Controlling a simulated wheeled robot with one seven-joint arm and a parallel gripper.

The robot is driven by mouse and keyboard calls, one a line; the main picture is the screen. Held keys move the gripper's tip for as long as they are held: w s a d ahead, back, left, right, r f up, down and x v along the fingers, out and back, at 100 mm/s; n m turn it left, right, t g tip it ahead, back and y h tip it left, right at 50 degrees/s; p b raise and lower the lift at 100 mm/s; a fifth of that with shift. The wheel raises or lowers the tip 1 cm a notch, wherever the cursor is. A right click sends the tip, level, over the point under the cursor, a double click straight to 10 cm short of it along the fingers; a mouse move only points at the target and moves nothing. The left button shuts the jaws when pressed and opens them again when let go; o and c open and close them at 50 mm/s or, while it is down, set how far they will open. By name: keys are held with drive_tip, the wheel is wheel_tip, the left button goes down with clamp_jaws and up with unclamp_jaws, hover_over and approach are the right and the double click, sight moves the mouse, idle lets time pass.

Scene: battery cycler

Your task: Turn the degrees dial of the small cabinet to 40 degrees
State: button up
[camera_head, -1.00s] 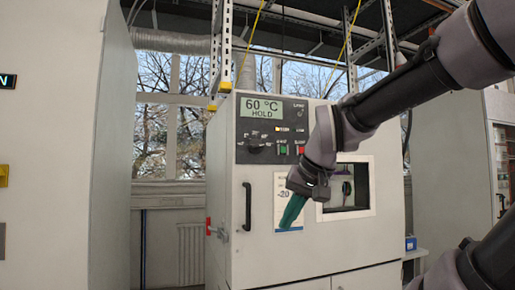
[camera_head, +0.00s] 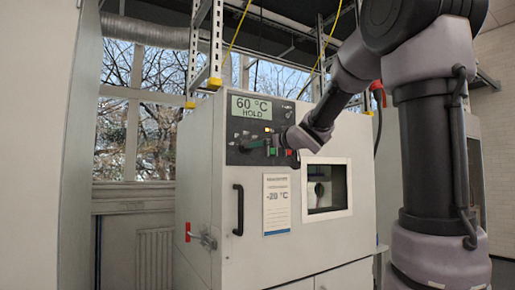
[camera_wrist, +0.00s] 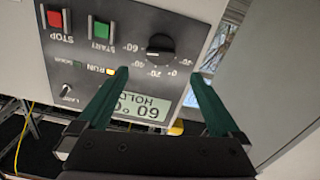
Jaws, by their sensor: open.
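The small cabinet (camera_head: 300,240) is a pale box with a black control panel at its upper left. Its display (camera_head: 251,107) reads 60 °C HOLD. The black degrees dial (camera_wrist: 160,47) sits on the panel in the wrist view, which is upside down, with small white numbers around it. I cannot tell the exact mark that it points to. My gripper (camera_wrist: 158,76) is open, its two green fingers apart, with the dial just beyond and between the tips, apparently not touched. In the head view my gripper (camera_head: 262,143) is at the panel and covers the dial.
A green START button (camera_wrist: 101,30) and a red STOP button (camera_wrist: 56,18) are close to the dial. A small lamp switch (camera_wrist: 66,91) is on the same panel. The door handle (camera_head: 238,210), a −20 °C notice (camera_head: 277,205) and a window (camera_head: 327,187) are below.

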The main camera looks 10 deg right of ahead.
drive_tip(key=x, duration=1)
drive_tip(key=shift+w+a, duration=0.15)
drive_tip(key=shift+w, duration=0.25)
drive_tip(key=shift+c, duration=0.3)
drive_tip(key=c, duration=1.3)
drive_tip(key=shift+n, duration=4)
